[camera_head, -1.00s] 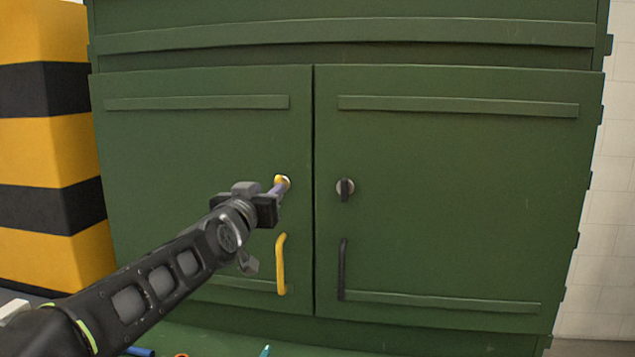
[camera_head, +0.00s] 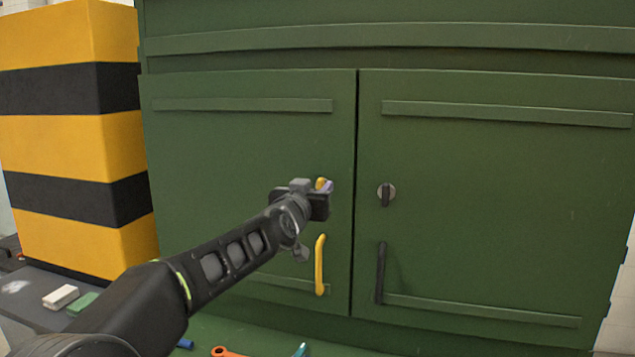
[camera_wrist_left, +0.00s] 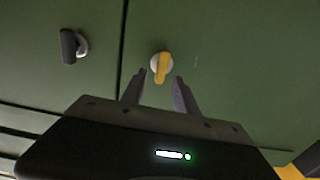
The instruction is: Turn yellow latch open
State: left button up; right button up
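The yellow latch (camera_head: 320,183) is a small yellow bar on a pale round base, on the left green cabinet door above the yellow handle (camera_head: 320,265). In the left wrist view the latch (camera_wrist_left: 162,66) stands nearly upright, slightly tilted. My left gripper (camera_head: 326,187) is at the latch and partly hides it. In the left wrist view its fingers (camera_wrist_left: 158,88) are apart, pointing at the latch, with one on each side of its lower end. My right gripper is not in view.
The right door (camera_head: 490,200) has a black latch (camera_head: 386,194) and black handle (camera_head: 380,272). Both doors look shut. A yellow-and-black striped block (camera_head: 75,130) stands left of the cabinet. An orange tool (camera_head: 226,352) and other small items lie low in front.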

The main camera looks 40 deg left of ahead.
pick_arm(q)
jog(key=shift+w+a, duration=0.25)
jog(key=shift+w, duration=0.4)
grip_shut()
